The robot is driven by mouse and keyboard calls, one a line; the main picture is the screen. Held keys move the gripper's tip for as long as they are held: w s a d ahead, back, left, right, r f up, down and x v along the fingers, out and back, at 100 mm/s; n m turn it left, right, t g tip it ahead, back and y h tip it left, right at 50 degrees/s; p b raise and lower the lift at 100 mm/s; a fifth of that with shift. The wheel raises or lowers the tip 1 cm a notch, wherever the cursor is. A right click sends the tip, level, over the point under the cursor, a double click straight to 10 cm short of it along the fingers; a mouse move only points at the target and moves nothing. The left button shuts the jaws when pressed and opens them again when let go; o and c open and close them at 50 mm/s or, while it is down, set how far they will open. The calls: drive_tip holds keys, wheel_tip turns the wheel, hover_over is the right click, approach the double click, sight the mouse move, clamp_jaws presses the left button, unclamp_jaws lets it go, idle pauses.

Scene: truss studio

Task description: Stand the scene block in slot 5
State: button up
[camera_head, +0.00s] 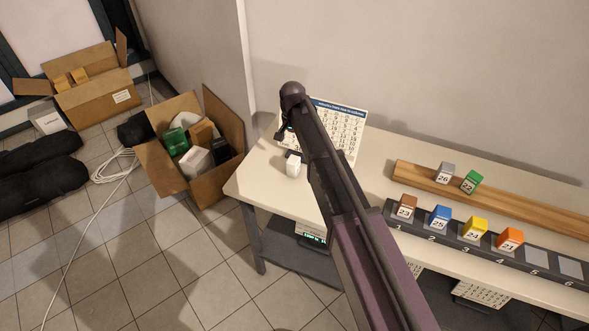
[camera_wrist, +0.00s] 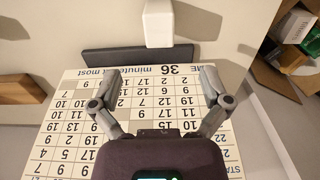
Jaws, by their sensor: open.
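In the head view a dark holder (camera_head: 462,236) has numbered slots; brown, blue, yellow and orange (camera_head: 509,240) blocks stand in slots 1 to 4. Slot 5 (camera_head: 537,256) and slot 6 are empty. A grey block (camera_head: 444,173) marked 26 and a green block (camera_head: 471,182) marked 22 stand on a wooden ledge (camera_head: 520,202). I cannot tell which is the scene block. My gripper (camera_head: 284,132) is by the number chart (camera_head: 345,128), far left of the holder. In the wrist view my gripper (camera_wrist: 158,75) is open and empty above the chart (camera_wrist: 65,140).
A small white block (camera_head: 293,166) stands on the table's left end, below my gripper; it also shows in the wrist view (camera_wrist: 158,22), beside a dark bar (camera_wrist: 125,58). An open carton (camera_head: 165,166) stands on the floor at left. The table (camera_head: 262,172) between carton and chart is mostly clear.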

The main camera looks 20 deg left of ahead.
sight(293, 160)
drive_tip(key=shift+f+b, duration=3.2)
drive_tip(key=shift+f, duration=0.3)
drive_tip(key=shift+f, duration=0.1)
drive_tip(key=shift+w+f+b, duration=0.1)
drive_tip(key=shift+f+b, duration=2.4)
drive_tip(key=shift+b, duration=0.1)
clamp_jaws()
drive_tip(key=shift+r, duration=0.2)
wheel_tip(293, 160, up, 3)
drive_tip(key=p, duration=0.3)
drive_tip(key=shift+f, duration=0.1)
drive_tip(key=s+d, duration=0.3)
drive_tip(key=s, duration=0.1)
drive_tip(key=s+d+r+p, duration=0.1)
drive_tip(key=s+d, duration=0.2)
drive_tip(key=s, duration=0.1)
drive_tip(key=s+d+r+p, duration=0.1)
drive_tip(key=s+d, duration=0.2)
drive_tip(key=s, duration=0.2)
drive_tip(key=shift+d, duration=0.3)
